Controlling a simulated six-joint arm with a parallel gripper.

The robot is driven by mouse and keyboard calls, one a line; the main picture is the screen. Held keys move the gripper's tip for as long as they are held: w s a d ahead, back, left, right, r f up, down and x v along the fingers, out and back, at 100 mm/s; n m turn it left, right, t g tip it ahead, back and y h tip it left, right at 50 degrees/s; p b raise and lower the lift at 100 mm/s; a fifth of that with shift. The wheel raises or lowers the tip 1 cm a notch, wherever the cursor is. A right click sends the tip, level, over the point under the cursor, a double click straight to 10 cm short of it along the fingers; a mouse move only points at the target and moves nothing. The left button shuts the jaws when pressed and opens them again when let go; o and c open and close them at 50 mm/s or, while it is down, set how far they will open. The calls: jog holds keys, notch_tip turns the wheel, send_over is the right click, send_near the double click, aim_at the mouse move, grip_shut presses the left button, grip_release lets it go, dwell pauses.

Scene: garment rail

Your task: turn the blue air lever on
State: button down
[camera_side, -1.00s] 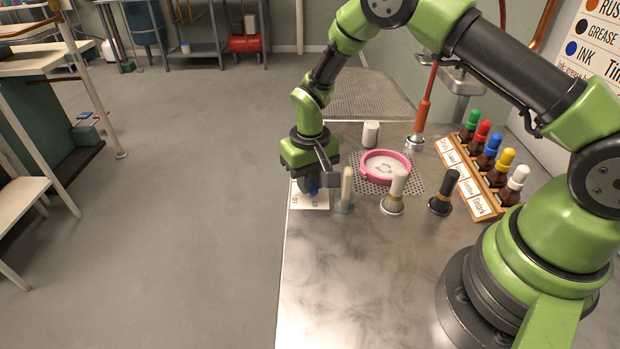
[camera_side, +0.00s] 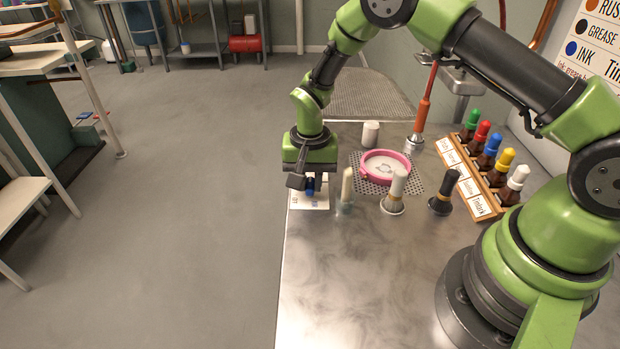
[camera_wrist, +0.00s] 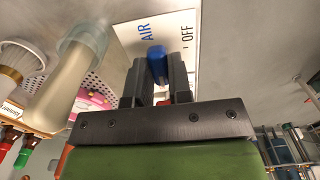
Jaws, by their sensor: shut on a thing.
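In the side view my gripper (camera_side: 309,185) points down over the plate, and a little of the lever's blue (camera_side: 310,187) shows by the fingers. The fingers hide part of the lever, and I cannot tell exactly which mark it points to.
A pale-handled brush (camera_side: 346,187) stands upright just right of the plate. A pink-rimmed dish (camera_side: 405,157) and a rack of dropper bottles (camera_side: 472,185) lie beyond. The bench front is clear.

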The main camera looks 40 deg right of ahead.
dwell(0.3)
jog(key=c, duration=1)
grip_release()
jog(key=shift+c, duration=0.2)
jog(key=shift+r, duration=0.1)
notch_tip(320, 180, up, 10)
notch_tip(320, 180, up, 8)
jog(key=n+t, duration=0.1)
jog(key=t, duration=0.1)
send_over(310, 183)
jog(key=s, duration=0.3)
jog(key=s+r+n+t+y, duration=0.1)
jog(key=s+r+t, duration=0.1)
jog(key=s+r, duration=0.5)
jog(key=s+r+n+t+y, duration=0.1)
jog(key=s+r+n+t, duration=0.2)
jog(key=s, duration=0.9)
jog(key=shift+r, duration=0.55)
